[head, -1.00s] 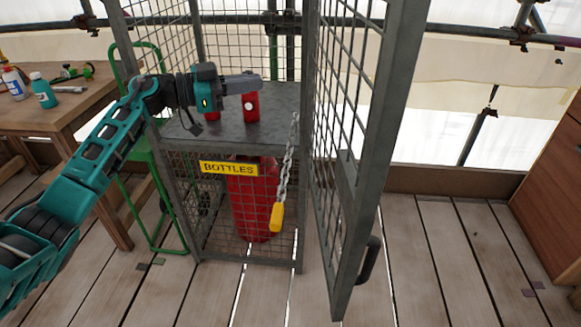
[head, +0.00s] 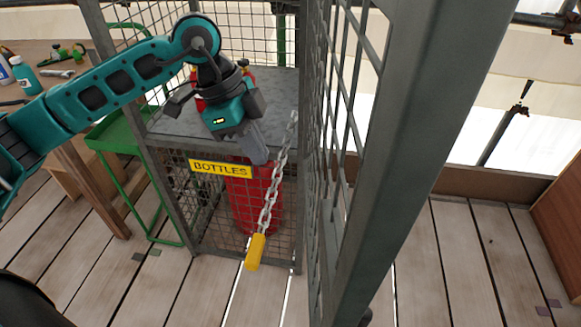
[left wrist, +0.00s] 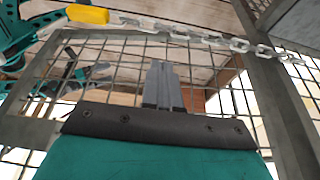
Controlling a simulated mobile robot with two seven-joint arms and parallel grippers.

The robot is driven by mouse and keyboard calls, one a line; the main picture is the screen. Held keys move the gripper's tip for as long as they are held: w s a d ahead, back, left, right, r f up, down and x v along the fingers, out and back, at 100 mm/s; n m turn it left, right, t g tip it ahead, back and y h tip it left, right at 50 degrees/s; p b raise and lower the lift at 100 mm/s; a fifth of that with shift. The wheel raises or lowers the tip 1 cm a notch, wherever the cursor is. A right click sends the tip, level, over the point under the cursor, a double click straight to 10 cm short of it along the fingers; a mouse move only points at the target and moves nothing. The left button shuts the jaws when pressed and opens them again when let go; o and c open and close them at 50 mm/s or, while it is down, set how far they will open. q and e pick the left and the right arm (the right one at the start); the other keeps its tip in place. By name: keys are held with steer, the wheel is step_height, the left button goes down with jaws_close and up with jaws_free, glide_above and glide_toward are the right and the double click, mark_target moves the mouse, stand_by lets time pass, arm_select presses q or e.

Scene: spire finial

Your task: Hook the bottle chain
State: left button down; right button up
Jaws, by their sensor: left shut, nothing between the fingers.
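The bottle chain (head: 272,190) hangs from the right front post of the bottle cage, with a yellow handle (head: 255,252) at its lower end. It hangs in front of the mesh and a red bottle (head: 240,205). My left gripper (head: 260,158) is shut and empty, pointing down beside the BOTTLES sign, just left of the chain. In the left wrist view the closed fingers (left wrist: 163,82) lie near the chain (left wrist: 190,35), with the yellow handle (left wrist: 88,14) at upper left. I see no contact with the chain. The right gripper is not in view.
The open mesh door (head: 370,170) stands close on the right of the cage. A yellow BOTTLES sign (head: 220,169) is on the cage front. A green trolley (head: 120,140) and a wooden table (head: 60,85) stand at left. Plank floor in front is clear.

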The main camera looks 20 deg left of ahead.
mark_target(276, 188)
arm_select(q)
steer(key=b+x, duration=0.1)
steer(key=x, duration=0.9)
stand_by(0.3)
steer(key=shift+s+a+r, duration=0.1)
